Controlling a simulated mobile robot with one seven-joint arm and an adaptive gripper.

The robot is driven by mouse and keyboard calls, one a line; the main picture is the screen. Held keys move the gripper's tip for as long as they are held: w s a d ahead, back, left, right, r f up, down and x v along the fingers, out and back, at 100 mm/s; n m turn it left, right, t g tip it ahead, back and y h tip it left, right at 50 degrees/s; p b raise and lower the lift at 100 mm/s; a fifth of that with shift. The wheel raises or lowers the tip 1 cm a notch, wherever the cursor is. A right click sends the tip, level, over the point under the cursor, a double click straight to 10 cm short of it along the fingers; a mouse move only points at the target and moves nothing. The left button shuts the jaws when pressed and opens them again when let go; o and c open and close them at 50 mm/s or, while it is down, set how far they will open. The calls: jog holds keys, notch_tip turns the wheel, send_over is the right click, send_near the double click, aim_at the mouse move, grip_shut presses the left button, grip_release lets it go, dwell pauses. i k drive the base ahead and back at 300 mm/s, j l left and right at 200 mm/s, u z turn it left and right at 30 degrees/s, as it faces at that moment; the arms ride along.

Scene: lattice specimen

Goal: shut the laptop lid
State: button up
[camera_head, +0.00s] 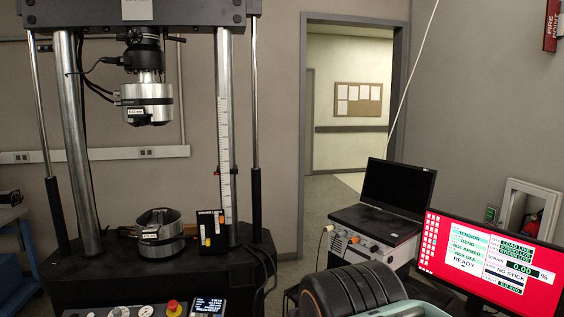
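A black laptop stands open on top of a light grey instrument box, right of centre in the head view. Its lid (398,187) is raised nearly upright with a dark screen facing me. Its keyboard base (375,223) lies flat on the box. Rounded dark and grey-green forms at the bottom edge, in front of the box, look like part of my own arm. My gripper's fingers do not show in this view.
A red monitor (490,262) stands right of the laptop, close by. The instrument box (362,243) has knobs and a cable at its front. A large testing machine (150,250) fills the left side. An open doorway (345,120) lies behind the laptop.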

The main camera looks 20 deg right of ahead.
aim_at(404, 190)
jog(key=k+l, duration=0.15)
jog(key=k, duration=0.2)
jog(key=k+l, duration=0.15)
jog(key=k, duration=0.2)
jog(key=k+l+u, duration=0.1)
jog(key=k+l, duration=0.55)
jog(key=l, duration=0.25)
jog(key=k+l, duration=0.15)
jog(key=l, duration=1.05)
jog(key=k+l+u, duration=0.1)
jog(key=l, duration=1.45)
jog(key=i+l, duration=0.15)
jog(key=l, duration=0.2)
jog(key=i+l, duration=0.15)
jog(key=l, duration=0.2)
jog(key=i+l+u, duration=0.1)
jog(key=l, duration=0.25)
jog(key=i, duration=0.1)
